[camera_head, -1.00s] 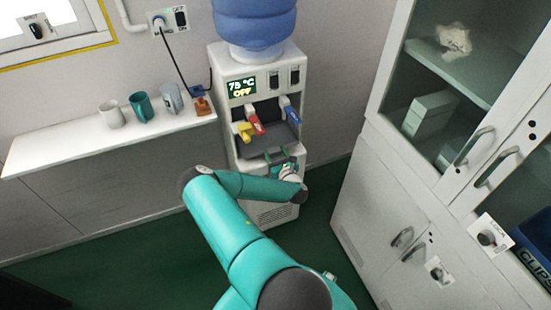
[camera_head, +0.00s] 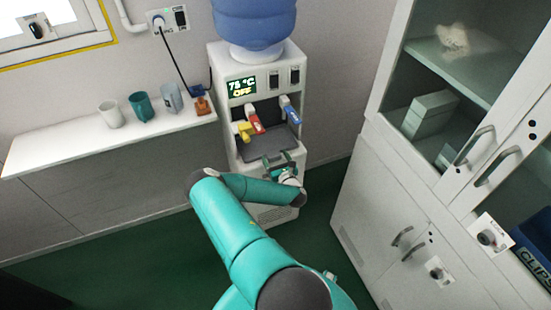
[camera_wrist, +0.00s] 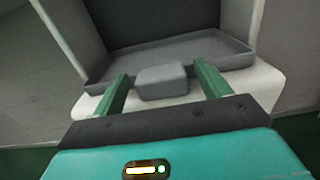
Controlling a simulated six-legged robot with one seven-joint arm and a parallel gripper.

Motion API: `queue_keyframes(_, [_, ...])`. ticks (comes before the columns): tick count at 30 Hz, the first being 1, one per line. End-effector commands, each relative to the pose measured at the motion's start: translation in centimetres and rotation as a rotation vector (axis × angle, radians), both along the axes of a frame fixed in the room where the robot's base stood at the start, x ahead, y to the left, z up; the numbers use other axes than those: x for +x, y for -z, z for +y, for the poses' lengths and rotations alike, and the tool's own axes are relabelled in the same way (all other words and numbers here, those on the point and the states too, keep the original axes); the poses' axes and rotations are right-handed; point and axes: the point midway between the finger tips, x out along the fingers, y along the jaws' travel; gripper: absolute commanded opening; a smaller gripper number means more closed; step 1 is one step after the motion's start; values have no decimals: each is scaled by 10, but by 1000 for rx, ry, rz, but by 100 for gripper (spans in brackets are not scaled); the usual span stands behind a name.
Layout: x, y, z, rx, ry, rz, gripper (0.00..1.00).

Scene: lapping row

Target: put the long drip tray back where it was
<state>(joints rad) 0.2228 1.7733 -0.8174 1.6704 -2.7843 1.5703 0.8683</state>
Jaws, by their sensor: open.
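The long grey drip tray (camera_head: 272,148) lies in the bay of the water dispenser (camera_head: 255,75), below the taps. In the wrist view the tray (camera_wrist: 205,50) shows its raised rim and a block-like grey front tab (camera_wrist: 162,82). My gripper (camera_head: 279,160) is at the dispenser's front, just before the tray. In the wrist view its two green fingers are apart, one on each side of the tab, with gaps showing between them and it. The tray's seating underneath is hidden.
Yellow, red (camera_head: 256,121) and blue taps hang over the tray. A shelf (camera_head: 70,143) at left holds several cups and a small orange-brown item (camera_head: 203,106). A white cabinet (camera_head: 400,190) stands at right. Green floor is open between cabinet and dispenser.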

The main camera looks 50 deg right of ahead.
Motion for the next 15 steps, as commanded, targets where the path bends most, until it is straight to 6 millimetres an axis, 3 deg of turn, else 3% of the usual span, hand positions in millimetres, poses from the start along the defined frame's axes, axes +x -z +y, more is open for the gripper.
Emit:
queue_keyframes(5, [-12, -2, 7, 1, 1, 2, 76])
queue_keyframes(15, [-73, -1, 44, 0, 1, 4, 76])
